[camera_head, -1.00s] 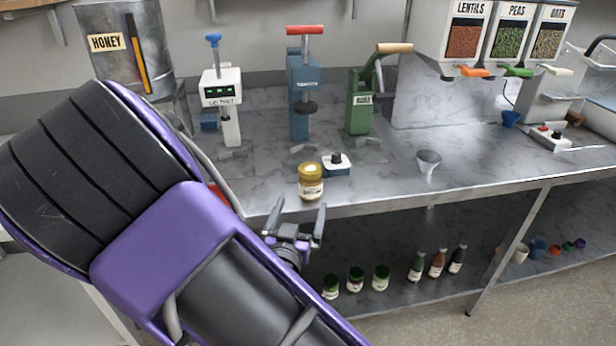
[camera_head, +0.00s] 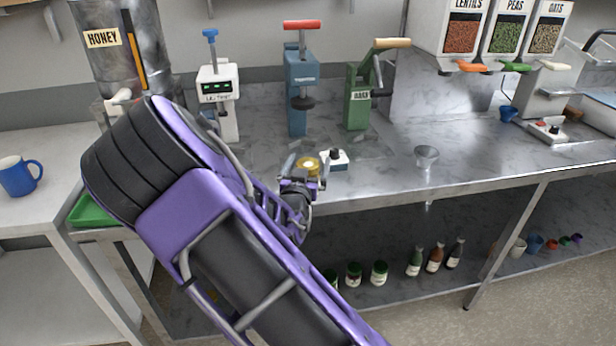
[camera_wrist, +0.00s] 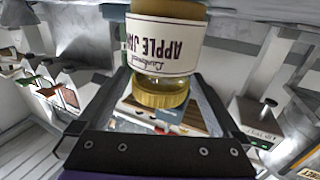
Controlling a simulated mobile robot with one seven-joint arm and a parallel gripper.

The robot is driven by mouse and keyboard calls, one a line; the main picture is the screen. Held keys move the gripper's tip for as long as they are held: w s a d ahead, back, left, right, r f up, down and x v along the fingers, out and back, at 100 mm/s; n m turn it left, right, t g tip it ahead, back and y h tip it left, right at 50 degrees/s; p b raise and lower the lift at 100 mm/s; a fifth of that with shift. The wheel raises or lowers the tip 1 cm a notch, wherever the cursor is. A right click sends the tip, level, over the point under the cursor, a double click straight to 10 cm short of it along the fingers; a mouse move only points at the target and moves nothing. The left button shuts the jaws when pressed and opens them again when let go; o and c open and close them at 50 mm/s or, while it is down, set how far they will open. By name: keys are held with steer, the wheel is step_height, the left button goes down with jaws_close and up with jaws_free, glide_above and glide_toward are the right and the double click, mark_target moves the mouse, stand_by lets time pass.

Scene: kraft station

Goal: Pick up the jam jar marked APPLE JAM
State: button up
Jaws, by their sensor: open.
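The jam jar (camera_head: 308,163) has a gold lid and stands upright near the front edge of the steel counter. The wrist view, which is upside down, shows its white label reading APPLE JAM (camera_wrist: 160,45), with the gold lid lower in the picture. My gripper (camera_head: 307,178) is open at the jar, in front of it in the head view, and hides its lower body. In the wrist view the fingers of my gripper (camera_wrist: 165,75) lie to either side of the jar. I cannot tell whether they touch it.
A small white-and-blue box with a black knob (camera_head: 335,159) stands close to the jar's right. Blue (camera_head: 298,95) and green (camera_head: 359,100) presses stand behind. A metal funnel cup (camera_head: 426,157) is further right. Bottles and jars sit on the shelf below.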

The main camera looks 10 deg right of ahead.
steer(key=shift+x, duration=1.1)
jaws_close()
